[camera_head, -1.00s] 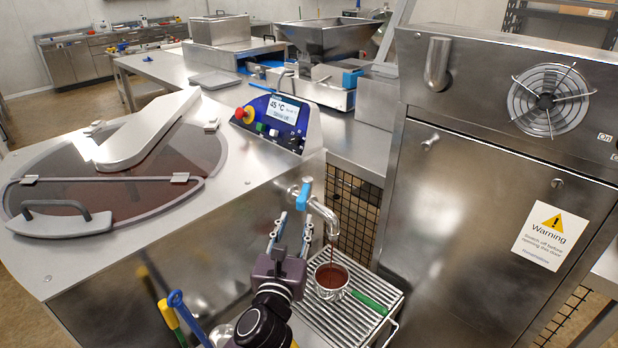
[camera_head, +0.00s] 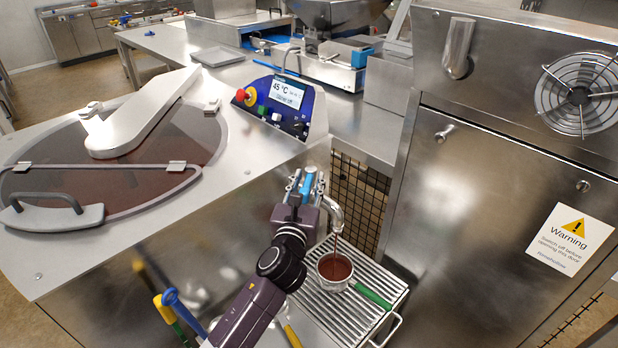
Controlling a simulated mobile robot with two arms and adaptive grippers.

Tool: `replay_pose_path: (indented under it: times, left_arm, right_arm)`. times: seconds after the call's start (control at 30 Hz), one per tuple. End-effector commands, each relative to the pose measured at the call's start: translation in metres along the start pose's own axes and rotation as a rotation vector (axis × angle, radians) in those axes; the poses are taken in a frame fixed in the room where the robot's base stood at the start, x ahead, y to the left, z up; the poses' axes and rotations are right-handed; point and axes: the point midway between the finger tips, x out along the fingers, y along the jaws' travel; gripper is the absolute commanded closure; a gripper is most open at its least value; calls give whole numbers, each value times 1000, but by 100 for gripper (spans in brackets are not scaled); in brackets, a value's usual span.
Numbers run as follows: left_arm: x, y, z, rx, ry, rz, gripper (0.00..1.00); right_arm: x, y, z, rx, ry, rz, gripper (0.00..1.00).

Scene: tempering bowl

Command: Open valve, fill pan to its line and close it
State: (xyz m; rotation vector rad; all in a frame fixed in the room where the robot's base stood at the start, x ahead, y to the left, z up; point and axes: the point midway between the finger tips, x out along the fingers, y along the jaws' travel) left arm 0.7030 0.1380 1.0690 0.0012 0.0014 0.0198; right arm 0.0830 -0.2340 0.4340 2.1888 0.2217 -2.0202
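The blue valve handle (camera_head: 308,183) stands upright on the steel spout (camera_head: 350,199) at the side of the tempering machine. A thin brown stream of chocolate (camera_head: 337,243) runs from the spout into the small pan (camera_head: 334,284), which holds brown chocolate (camera_head: 334,268). The pan's green handle (camera_head: 373,296) points to the lower right. The fill line cannot be made out. My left gripper (camera_head: 306,184) is at the valve, its open fingers on either side of the blue handle. Whether they touch it cannot be told. My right gripper is not in view.
The pan stands on a slatted steel grate (camera_head: 322,303). Tools with yellow and blue handles (camera_head: 186,309) hang by the machine's front, left of my arm. A steel cabinet with a warning sign (camera_head: 570,240) stands close on the right. The control panel (camera_head: 286,104) is above the valve.

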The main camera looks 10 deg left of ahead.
Motion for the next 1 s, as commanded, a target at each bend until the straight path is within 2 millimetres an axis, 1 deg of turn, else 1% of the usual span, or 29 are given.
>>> replay_pose_path:
  times: [0.03,0.13,0.37,0.67,0.9,1.0]
  left_arm:
    - [3,0,0,-1,1,0,68]
    - [6,-1,0,-1,1,-1,68]
    - [7,0,0,-1,0,-1,68]
    - [7,0,0,-1,1,-1,100]
    - [7,0,0,-1,1,-1,100]
    - [7,0,2,2,-1,-13,100]
  right_arm:
    - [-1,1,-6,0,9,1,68]
    - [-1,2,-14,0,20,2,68]
    - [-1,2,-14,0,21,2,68]
    - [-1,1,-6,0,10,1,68]
    - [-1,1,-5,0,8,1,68]
    - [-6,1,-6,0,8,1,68]
